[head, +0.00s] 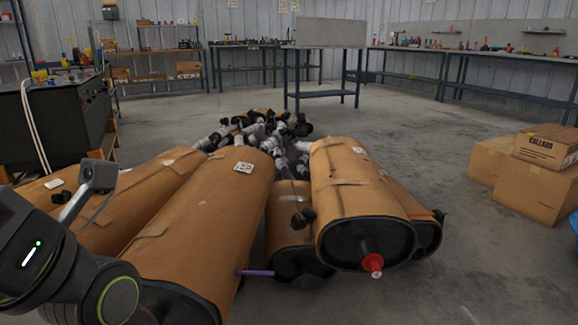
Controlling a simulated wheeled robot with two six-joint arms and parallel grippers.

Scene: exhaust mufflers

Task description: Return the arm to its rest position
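Part of my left arm (70,260) shows at the lower left of the head view, with a grey camera-like piece (97,176) on a bracket above it. No fingers of the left gripper show. My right arm and gripper are out of view. In front lie several mufflers in brown cardboard wrap. A large one (215,225) lies nearest the arm, left of centre. Another (352,190), right of centre, has a red cap (373,264) on its near end. A purple rod (255,273) sticks out beside the large muffler.
Grey and black pipe parts (262,135) are heaped behind the mufflers. Cardboard boxes (520,175) stand at the right. A dark cabinet (55,120) stands at the left, and a blue-legged table (325,92) stands behind.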

